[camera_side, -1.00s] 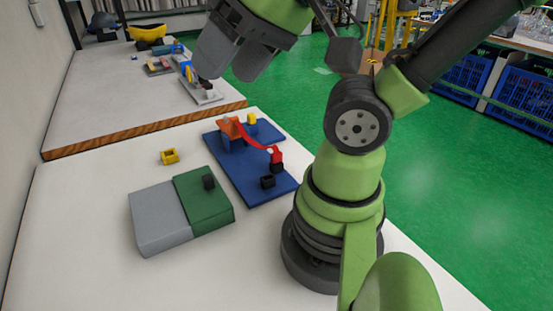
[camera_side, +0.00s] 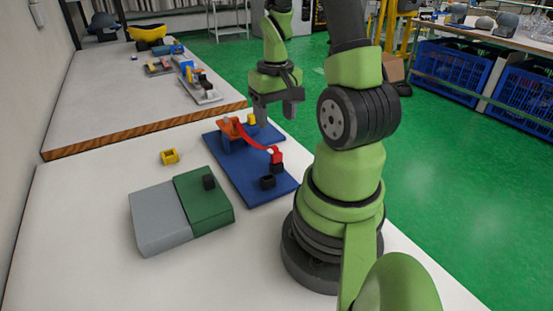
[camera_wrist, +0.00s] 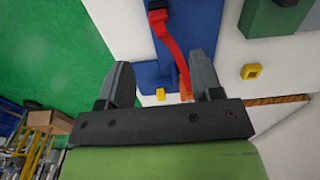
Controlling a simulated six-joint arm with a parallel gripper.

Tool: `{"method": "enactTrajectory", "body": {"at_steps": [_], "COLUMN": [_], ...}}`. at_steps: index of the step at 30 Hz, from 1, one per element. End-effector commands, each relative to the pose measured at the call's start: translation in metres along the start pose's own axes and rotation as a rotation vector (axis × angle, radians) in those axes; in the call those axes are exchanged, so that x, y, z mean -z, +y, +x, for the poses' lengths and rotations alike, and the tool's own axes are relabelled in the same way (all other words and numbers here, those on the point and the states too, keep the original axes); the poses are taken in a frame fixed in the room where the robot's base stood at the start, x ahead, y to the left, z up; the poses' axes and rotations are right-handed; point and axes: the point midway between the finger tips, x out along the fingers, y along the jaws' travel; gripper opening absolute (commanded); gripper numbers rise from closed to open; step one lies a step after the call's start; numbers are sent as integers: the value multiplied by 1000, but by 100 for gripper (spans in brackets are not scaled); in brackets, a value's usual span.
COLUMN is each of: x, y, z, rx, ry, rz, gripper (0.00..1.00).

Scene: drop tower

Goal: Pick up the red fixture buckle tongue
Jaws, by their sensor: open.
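The red buckle tongue (camera_side: 276,157) sits at the near end of a curved red strap (camera_side: 252,140), on a dark post on the blue board (camera_side: 240,178). The strap's far end meets an orange block (camera_side: 231,128). In the wrist view the tongue (camera_wrist: 157,16) is near the top edge, beyond my fingertips, beside a black part. My gripper (camera_side: 276,112) is open and empty, pointing down near the far end of the board, away from the tongue. In the wrist view, the strap (camera_wrist: 174,48) passes between the open fingers (camera_wrist: 160,66).
A yellow block (camera_side: 251,119) stands on the board close to my gripper. A black socket (camera_side: 267,182) is near the board's front. A grey and green box (camera_side: 160,217) and a yellow hollow piece (camera_side: 169,156) lie to the left. White tabletop (camera_side: 80,215) is free farther left.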

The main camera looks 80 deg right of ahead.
Motion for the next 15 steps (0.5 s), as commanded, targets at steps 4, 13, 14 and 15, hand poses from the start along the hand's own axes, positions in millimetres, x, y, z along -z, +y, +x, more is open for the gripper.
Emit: {"method": "enactTrajectory", "body": {"at_steps": [4, 13, 14, 15], "x": [-1, -2, -2, -2], "y": [6, 5, 5, 5], "z": [16, 51, 52, 54], "rx": [0, 0, 0, -1], "ry": [-21, -19, -19, -17], "rz": [9, 9, 9, 8], "gripper": [60, 60, 60, 60]}}
